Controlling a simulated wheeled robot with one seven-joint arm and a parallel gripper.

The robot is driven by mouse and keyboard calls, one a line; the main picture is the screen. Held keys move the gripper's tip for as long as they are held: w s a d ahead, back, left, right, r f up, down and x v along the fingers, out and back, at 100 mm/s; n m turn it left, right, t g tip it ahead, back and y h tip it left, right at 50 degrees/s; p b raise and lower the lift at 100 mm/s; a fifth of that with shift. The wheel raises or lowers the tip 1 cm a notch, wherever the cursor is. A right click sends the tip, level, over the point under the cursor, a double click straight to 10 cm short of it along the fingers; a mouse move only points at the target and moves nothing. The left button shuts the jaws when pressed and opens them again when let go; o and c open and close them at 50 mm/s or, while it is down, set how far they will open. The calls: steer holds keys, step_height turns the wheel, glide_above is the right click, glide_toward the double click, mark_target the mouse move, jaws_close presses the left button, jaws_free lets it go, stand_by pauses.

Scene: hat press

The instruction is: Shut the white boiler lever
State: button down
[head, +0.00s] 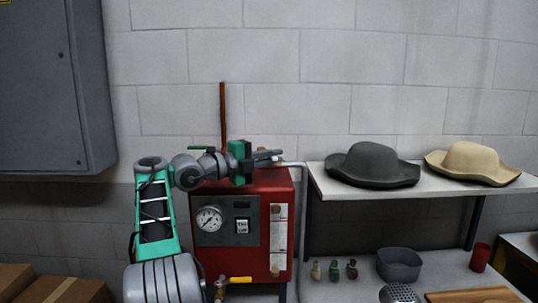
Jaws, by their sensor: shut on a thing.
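The red boiler (270,240) stands at the centre, with a round gauge on its dark front panel. My gripper (276,156) is above the boiler's top right, pointing right, its two dark fingers close together. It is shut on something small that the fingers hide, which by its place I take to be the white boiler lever. No clear part of the lever shows, so I cannot tell its angle. A pale pipe (303,190) starts just right of the fingertips and runs down the boiler's right side.
A green handle (201,148) shows behind my arm, and a yellow handle (240,280) is low on the boiler. A brown upright pipe (222,115) rises behind. At right, a white shelf (425,195) holds a grey hat (372,165) and a tan hat (472,163).

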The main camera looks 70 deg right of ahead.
stand_by(0.4)
steer(key=c, duration=1.7)
jaws_free()
steer(key=shift+s, duration=0.1)
steer(key=shift+o, duration=0.9)
